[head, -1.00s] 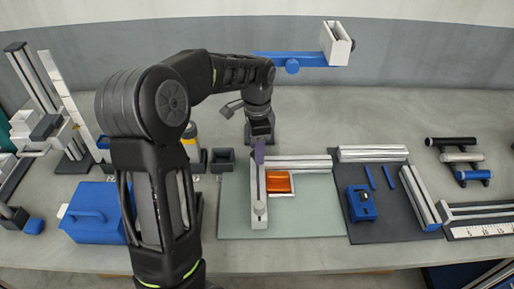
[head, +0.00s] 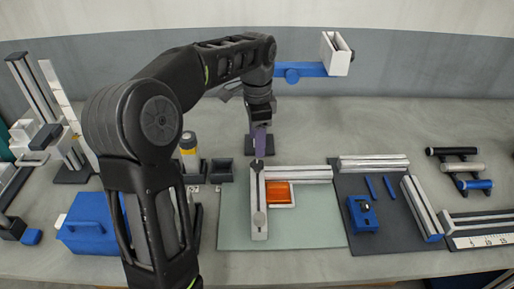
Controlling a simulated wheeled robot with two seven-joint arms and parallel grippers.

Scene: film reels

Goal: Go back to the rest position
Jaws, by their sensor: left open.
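My left arm comes in from the lower left and arches over the bench. Its gripper (head: 260,146) points down, just behind the corner of a silver L-shaped fixture (head: 300,174). A purple part shows at its tip; the two fingers cannot be told apart at this size. Nothing is clearly seen held in it. An orange piece (head: 277,194) lies in the inner corner of the fixture, on a pale green mat (head: 310,230). My right gripper is not in view.
A blue beam with a white block (head: 336,53) stands behind my wrist. A blue toolbox (head: 90,225) is at left, partly behind my arm. A dark mat (head: 375,240) with a blue device (head: 362,213) lies at right.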

